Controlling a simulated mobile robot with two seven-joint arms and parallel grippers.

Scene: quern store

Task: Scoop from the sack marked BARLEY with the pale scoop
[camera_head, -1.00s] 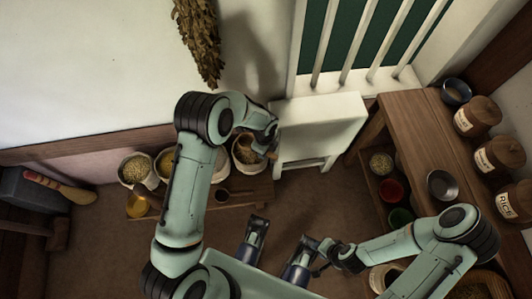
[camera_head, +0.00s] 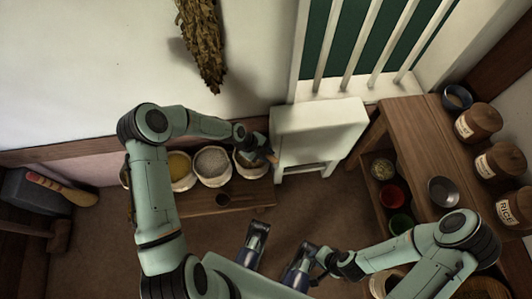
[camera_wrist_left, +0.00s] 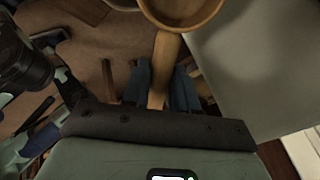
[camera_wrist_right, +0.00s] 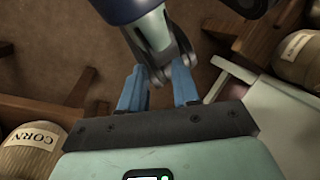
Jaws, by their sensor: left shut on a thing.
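My left gripper (camera_head: 258,150) is shut on the handle of a pale wooden scoop (camera_wrist_left: 160,75), seen close in the left wrist view with its round bowl at the top edge. In the head view the gripper hangs over the rightmost open sack (camera_head: 250,172) by the wall. To its left stand a sack of grey grain (camera_head: 212,163) and a sack of yellow grain (camera_head: 181,168). No label on these sacks is readable, so I cannot tell which is BARLEY. My right gripper (camera_wrist_right: 158,90) is open, its fingers apart with nothing between them.
A white stand (camera_head: 318,130) is close right of the left gripper. Shelves (camera_head: 405,125) at right bear labelled jars and bowls. A sack marked CORN (camera_wrist_right: 30,150) shows in the right wrist view.

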